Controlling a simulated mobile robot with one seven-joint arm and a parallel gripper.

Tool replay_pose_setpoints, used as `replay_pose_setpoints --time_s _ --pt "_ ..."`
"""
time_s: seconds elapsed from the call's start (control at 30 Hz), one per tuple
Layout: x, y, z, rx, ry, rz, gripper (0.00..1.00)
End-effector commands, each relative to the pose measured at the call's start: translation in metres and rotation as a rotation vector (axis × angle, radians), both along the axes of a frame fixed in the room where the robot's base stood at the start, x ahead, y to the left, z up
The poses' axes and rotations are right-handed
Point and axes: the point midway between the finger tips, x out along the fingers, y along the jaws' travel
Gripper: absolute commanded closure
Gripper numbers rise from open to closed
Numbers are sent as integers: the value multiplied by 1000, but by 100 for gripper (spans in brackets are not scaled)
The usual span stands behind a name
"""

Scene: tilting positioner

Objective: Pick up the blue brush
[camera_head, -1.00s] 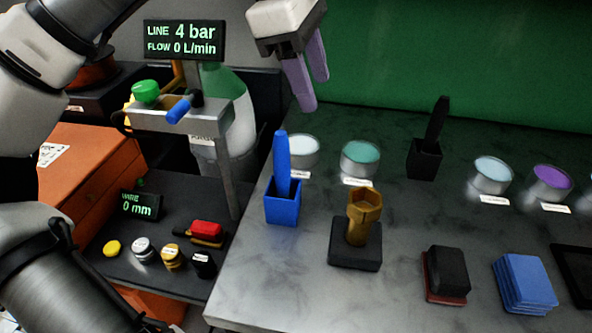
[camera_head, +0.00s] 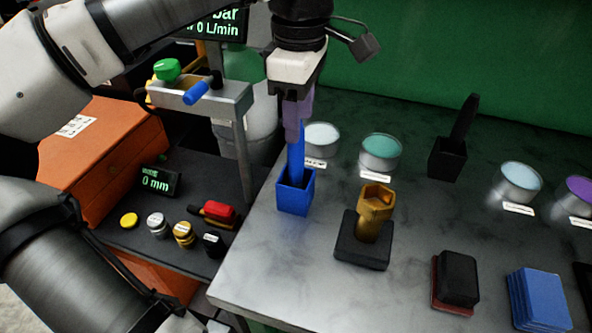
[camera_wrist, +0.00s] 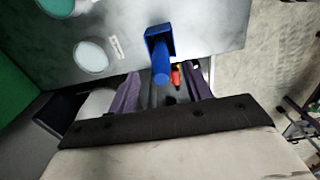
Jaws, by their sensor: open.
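The blue brush (camera_head: 295,153) stands upright in a blue square holder (camera_head: 295,192) near the left edge of the metal table. My gripper (camera_head: 293,132) is above it, pointing down, with its purple fingers at the upper end of the brush handle. In the wrist view the gripper (camera_wrist: 162,92) is open, and the end of the brush (camera_wrist: 161,68) lies just ahead of and between the two fingers. From these views I cannot tell whether a finger touches the handle.
A brass hex piece (camera_head: 375,208) on a black base stands to the right of the holder. Round tins (camera_head: 380,152) line the back. A black brush (camera_head: 464,122) stands in a black holder (camera_head: 447,158). A metal frame with a blue-handled valve (camera_head: 197,93) stands to the left.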

Motion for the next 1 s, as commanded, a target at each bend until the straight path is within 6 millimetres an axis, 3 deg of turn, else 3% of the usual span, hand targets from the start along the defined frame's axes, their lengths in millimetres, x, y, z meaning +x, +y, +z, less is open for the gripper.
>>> replay_pose_setpoints --time_s 0.33,0.63,1.0 --pt "1 5 -45 0 1 0 50" --pt "1 5 -51 -1 0 0 50" --pt "1 5 -51 -1 0 0 98"
